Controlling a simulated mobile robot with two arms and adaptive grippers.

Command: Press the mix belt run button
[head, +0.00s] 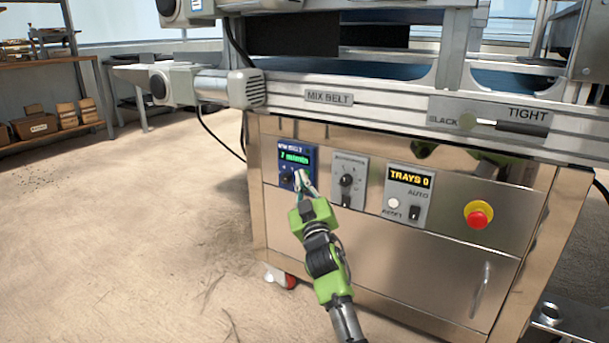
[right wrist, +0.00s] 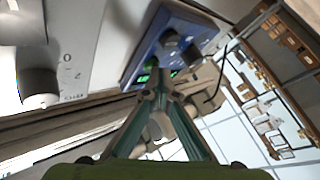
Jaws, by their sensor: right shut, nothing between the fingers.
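The blue mix belt panel (head: 284,158) with a lit green display is on the left of the machine's steel front. In the right wrist view the panel (right wrist: 199,25) appears rotated, with dark round controls (right wrist: 169,39) standing out from it. I cannot tell which is the run button. My right gripper (head: 298,175) is shut and empty, its fingertips in front of the panel's lower right part and hiding some of it. In the right wrist view the fingertips (right wrist: 161,80) overlap the panel by the green display. I cannot tell whether they touch. My left gripper is not in view.
Right of the panel are a grey dial box (head: 349,181), a trays counter box (head: 408,194) and a red emergency stop (head: 478,215). The conveyor rail (head: 390,111) juts out above. A drawer handle (head: 481,290) is lower right. The floor at left is open.

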